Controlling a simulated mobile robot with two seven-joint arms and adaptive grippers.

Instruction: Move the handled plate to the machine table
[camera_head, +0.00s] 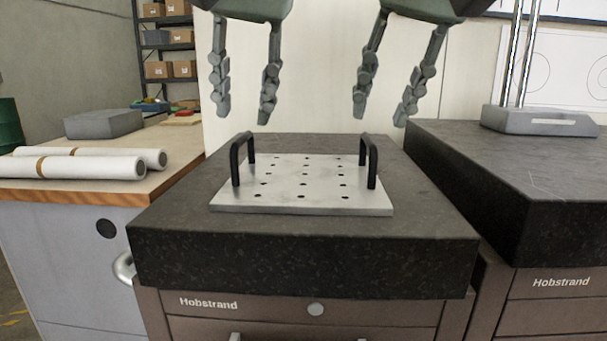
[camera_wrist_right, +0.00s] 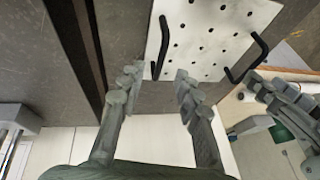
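The handled plate (camera_head: 317,205) is a flat silver plate with several holes and two upright black handles, a left handle (camera_head: 236,163) and a right handle (camera_head: 373,165). It lies on the middle dark granite slab (camera_head: 300,245). My left gripper (camera_head: 243,112) is open and empty, above and behind the left handle. My right gripper (camera_head: 381,112) is open and empty, above and behind the right handle. In the right wrist view the plate (camera_wrist_right: 212,38) lies beyond the open right fingers (camera_wrist_right: 154,88), apart from them. I cannot tell which surface is the machine table.
Another dark granite slab (camera_head: 545,175) stands to the right across a narrow gap, bearing a grey base with columns (camera_head: 540,121). A wooden bench (camera_head: 190,150) on the left carries white rolls (camera_head: 75,166) and a grey block (camera_head: 104,123). The middle slab is clear around the plate.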

